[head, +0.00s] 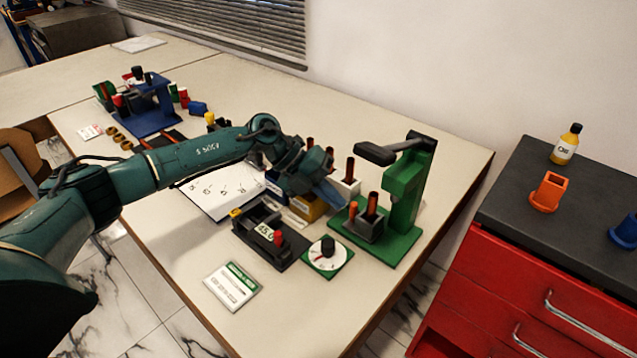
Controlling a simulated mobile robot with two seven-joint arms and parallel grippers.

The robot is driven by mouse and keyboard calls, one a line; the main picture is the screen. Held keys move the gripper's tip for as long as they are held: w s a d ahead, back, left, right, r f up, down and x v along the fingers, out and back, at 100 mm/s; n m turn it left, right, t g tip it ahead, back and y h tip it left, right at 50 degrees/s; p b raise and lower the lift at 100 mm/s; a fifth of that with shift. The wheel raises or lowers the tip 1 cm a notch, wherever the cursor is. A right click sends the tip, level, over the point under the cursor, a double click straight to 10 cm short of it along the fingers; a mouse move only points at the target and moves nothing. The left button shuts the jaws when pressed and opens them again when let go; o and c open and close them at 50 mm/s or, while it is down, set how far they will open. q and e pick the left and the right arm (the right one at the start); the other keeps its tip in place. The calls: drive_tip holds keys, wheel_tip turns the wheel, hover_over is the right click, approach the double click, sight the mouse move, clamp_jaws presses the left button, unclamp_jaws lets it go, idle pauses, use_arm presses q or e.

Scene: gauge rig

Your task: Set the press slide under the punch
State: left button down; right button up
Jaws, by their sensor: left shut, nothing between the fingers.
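The green press (405,190) stands near the table's right end, with a black lever handle (375,154) jutting left from its top. On its green base sits a dark grey block (362,229), which looks like the slide, with upright dark and orange pegs in it. I cannot make out the punch tip or whether the block lines up under it. My left gripper (338,203) reaches in from the left, shut and empty, its fingertips just left of and behind the block. I cannot tell whether they touch it. My right gripper is not in view.
A black fixture (268,238) with a red knob and a round dial (328,256) stand in front of the press. A card (233,286) lies near the front edge. A blue rig (150,105) stands far left. A red cabinet (540,285) stands right, beyond a gap.

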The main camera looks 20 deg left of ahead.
sight(362, 218)
use_arm(q)
drive_tip(key=shift+d+f, duration=0.3)
